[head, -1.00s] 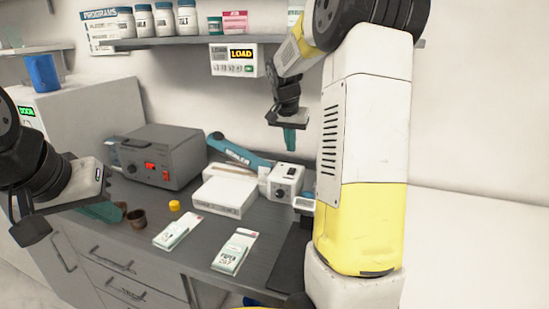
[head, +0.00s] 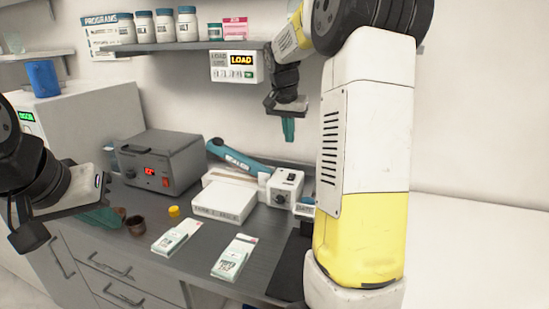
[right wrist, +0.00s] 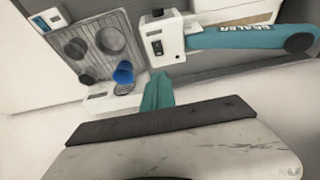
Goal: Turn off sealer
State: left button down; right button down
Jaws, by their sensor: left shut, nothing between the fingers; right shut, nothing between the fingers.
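The sealer has a white box (head: 285,187) and a long blue arm (head: 236,157) on the counter. The box has a dark switch-like mark on top and a round knob on its front. In the right wrist view the sealer's blue arm (right wrist: 250,37) reads SEALER, and its white box (right wrist: 161,40) is near the top centre. My right gripper (head: 288,130) is shut and empty, apart from the box and above it in the head view. Its teal fingers show in the right wrist view (right wrist: 158,92). My left gripper (head: 112,218) is shut and empty at the left, above the counter's front edge.
A grey unit (head: 160,160) with a red display stands left of the sealer. A white carton (head: 223,202), a yellow cap (head: 174,211), a brown cup (head: 136,224) and two packets (head: 235,257) are on the counter. A shelf (head: 180,45) with a LOAD display unit (head: 236,66) hangs above.

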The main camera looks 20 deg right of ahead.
aim_at(291, 178)
jog(key=x, duration=1.4)
jog(key=shift+s+a, duration=0.15)
jog(key=shift+s, duration=0.15)
jog(key=shift+f, duration=0.25)
jog(key=shift+s+f, duration=0.1)
jog(key=shift+f, duration=0.05)
jog(key=shift+s+a, duration=0.15)
jog(key=shift+s, duration=0.05)
jog(key=shift+s+a+f, duration=0.1)
jog(key=shift+s+a, duration=0.25)
jog(key=shift+s, duration=0.05)
